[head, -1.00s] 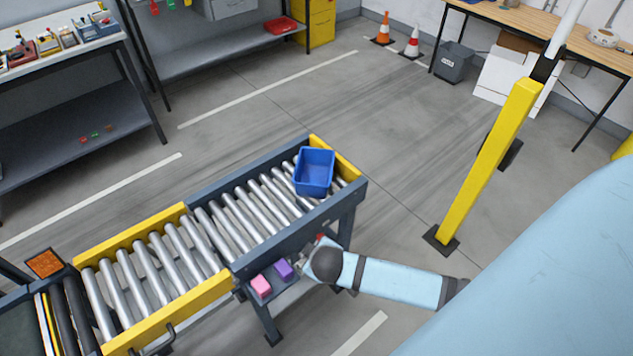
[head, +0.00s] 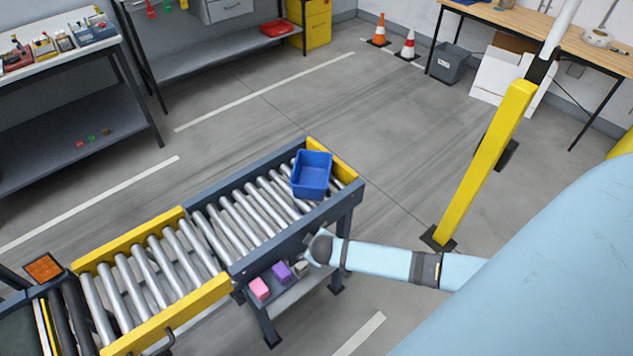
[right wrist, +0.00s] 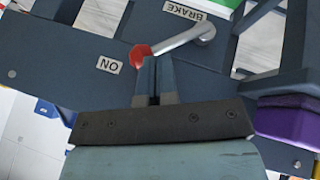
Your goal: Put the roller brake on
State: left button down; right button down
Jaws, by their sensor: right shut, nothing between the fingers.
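The brake lever (right wrist: 183,41) is a grey metal handle with a red knob (right wrist: 140,53), on the dark blue side plate (right wrist: 60,60) of the roller conveyor (head: 240,215). In the right wrist view it slants from its pivot near the BRAKE label (right wrist: 185,12) toward the ON label (right wrist: 109,65), its knob just beside ON. My right gripper (right wrist: 153,68) is shut and empty, its fingertips at the red knob; whether they touch it I cannot tell. In the head view my wrist hides the lever. My left gripper is not in view.
A blue bin (head: 312,174) sits on the rollers at the far end. A pink block (head: 259,289) and a purple block (head: 282,272) lie on the shelf under the conveyor. A yellow post (head: 485,165) stands to the right. The floor beyond the conveyor is clear.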

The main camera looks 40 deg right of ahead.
jog(key=shift+d+f+y+p, duration=0.25)
jog(key=shift+d+f+p, duration=0.1)
jog(key=shift+d+p, duration=0.15)
jog(key=shift+d+f+y+p, duration=0.25)
jog(key=shift+d+f+p, duration=0.1)
jog(key=shift+d, duration=0.25)
